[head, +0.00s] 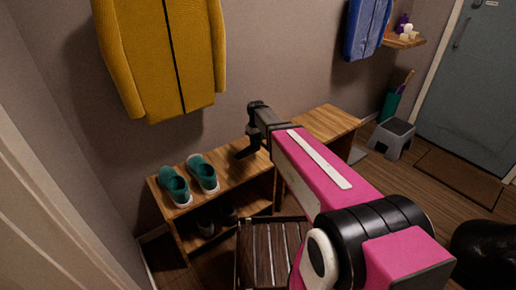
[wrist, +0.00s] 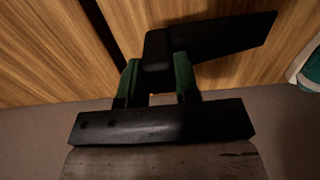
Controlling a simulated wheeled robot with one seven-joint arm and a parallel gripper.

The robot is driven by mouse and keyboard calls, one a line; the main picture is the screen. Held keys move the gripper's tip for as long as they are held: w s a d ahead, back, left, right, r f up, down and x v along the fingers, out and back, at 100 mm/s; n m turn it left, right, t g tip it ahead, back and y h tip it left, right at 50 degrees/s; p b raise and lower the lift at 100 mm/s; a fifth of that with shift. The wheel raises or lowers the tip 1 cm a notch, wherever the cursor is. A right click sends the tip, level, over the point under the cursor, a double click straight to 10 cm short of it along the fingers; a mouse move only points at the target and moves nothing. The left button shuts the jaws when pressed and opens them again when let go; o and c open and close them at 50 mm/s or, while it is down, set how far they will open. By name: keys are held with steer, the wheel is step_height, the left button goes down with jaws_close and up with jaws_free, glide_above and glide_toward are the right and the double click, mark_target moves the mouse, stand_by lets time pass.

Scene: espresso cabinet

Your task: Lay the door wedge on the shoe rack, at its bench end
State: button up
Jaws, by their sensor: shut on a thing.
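The door wedge (wrist: 222,42) is a black tapered piece held between the green finger pads of my gripper (wrist: 158,78). In the head view the wedge (head: 246,152) shows dark below my gripper (head: 255,135), over the right end of the shoe rack. The wooden shoe rack (head: 234,177) has its bench end at the right, beside the wooden bench (head: 328,123). In the wrist view the wedge is over the rack's wood (wrist: 235,75), right of the dark gap. I cannot tell whether it touches the top.
A teal shoe pair, one shoe (head: 173,187) and the other (head: 203,173), stands on the rack's left part. A dark slatted seat (head: 270,255) is in front. A yellow coat (head: 165,55) hangs above. A grey step stool (head: 392,138) stands right of the bench.

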mark_target(258, 147)
steer(key=shift+w+d+f, duration=0.15)
steer(key=shift+d+f, duration=0.2)
steer(key=shift+d, duration=0.1)
steer(key=shift+f, duration=1.9)
steer(key=shift+f, duration=0.15)
steer(key=o, duration=1)
step_height(258, 147, up, 12)
steer(key=s+d+f+m, duration=0.2)
steer(key=s+d, duration=0.3)
steer(key=s, duration=0.2)
steer(key=s+d+f+m, duration=0.2)
steer(key=s+d, duration=0.2)
steer(key=s, duration=0.3)
steer(key=s+d+f+m, duration=0.2)
steer(key=s+d, duration=0.3)
steer(key=s, duration=0.2)
steer(key=shift+s+d+f+m, duration=0.3)
steer(key=shift+d+f+m, duration=0.05)
steer(key=shift+m, duration=0.05)
